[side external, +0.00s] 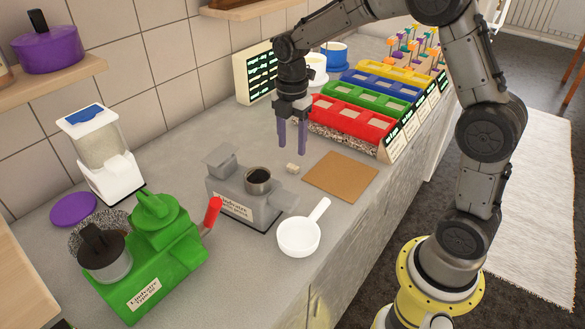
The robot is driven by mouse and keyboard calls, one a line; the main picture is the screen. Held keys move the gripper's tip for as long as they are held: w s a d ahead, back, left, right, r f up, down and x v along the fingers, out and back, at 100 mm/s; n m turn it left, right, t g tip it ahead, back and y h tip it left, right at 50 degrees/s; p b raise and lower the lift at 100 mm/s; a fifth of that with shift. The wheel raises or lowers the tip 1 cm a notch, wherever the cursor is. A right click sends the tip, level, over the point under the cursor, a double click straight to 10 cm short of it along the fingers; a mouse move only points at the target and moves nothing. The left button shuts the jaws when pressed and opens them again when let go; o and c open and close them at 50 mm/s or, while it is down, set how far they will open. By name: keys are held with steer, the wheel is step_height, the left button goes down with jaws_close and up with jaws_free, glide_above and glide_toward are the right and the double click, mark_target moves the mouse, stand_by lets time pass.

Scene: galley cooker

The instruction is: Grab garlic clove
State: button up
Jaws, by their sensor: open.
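A small whitish garlic clove (293,168) lies on the grey counter, between the grey press-like device and the brown board. My gripper (292,150) points down with two purple-grey fingers. It is open and empty. Its fingertips appear just above and behind the clove in this view. The gap in height between fingertips and clove is hard to tell from this one view.
The grey device (240,193) and a white pan (298,237) stand in front of the clove. A brown board (341,177) lies to its right. A red tray (352,122) stands behind. A green machine (165,250) with a red handle stands front left.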

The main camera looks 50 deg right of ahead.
mark_target(292, 166)
steer(key=shift+d+f, duration=0.15)
steer(key=shift+f, duration=3)
jaws_close()
